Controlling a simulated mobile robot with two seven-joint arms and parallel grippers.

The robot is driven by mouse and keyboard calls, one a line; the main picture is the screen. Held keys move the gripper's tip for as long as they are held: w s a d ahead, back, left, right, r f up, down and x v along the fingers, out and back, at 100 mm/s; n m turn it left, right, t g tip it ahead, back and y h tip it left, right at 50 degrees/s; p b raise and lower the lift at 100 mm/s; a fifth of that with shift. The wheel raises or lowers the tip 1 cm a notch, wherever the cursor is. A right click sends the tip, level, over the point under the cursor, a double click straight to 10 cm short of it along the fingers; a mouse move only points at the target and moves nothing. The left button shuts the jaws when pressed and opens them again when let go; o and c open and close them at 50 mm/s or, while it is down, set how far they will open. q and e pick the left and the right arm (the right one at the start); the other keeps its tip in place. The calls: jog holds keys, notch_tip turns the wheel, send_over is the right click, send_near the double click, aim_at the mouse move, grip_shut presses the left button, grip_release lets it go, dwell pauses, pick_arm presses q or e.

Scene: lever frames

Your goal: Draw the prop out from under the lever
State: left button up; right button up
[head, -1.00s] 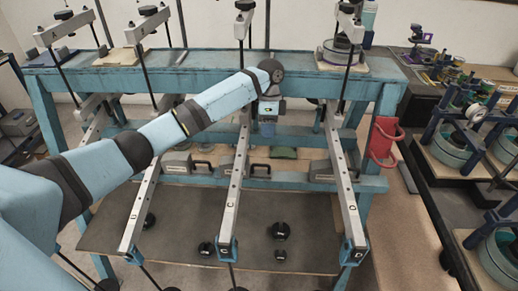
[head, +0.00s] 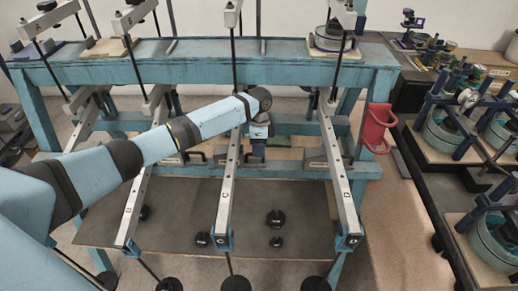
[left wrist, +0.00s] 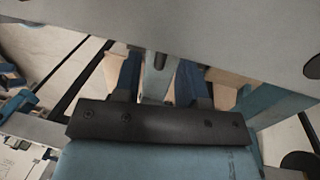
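Several long grey levers slope from the blue frame toward me. In the head view, lever C (head: 228,195) is just left of my left gripper (head: 257,155), and lever D (head: 338,175) is farther right. In the left wrist view, a wide pale bar (left wrist: 200,40) crosses close above and hides the tips of my left gripper (left wrist: 158,72). Its two blue fingers stand apart. A pale upright shape shows between them, and I cannot tell whether it is the prop. I cannot pick out the prop in the head view. My right gripper is not in view.
The blue frame (head: 200,70) spans the bench with grey blocks on its lower rail. Black round weights (head: 276,218) lie on the dark mat (head: 180,200). A red holder (head: 376,128) hangs at the right leg. A side table at right carries teal apparatus (head: 440,130).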

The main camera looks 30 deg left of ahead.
pick_arm(q)
jog(key=shift+f, duration=0.5)
jog(key=shift+s, duration=0.1)
jog(key=shift+c, duration=0.2)
grip_shut()
jog(key=w+d, duration=0.1)
jog(key=d, duration=0.2)
jog(key=w+d, duration=0.2)
jog(key=d, duration=0.1)
jog(key=w+d+p, duration=0.1)
jog(key=d, duration=0.2)
jog(key=shift+w, duration=0.15)
jog(key=shift+w+d, duration=0.1)
jog(key=shift+d, duration=0.1)
grip_release()
jog(key=shift+d, duration=0.1)
jog(key=shift+o, duration=0.2)
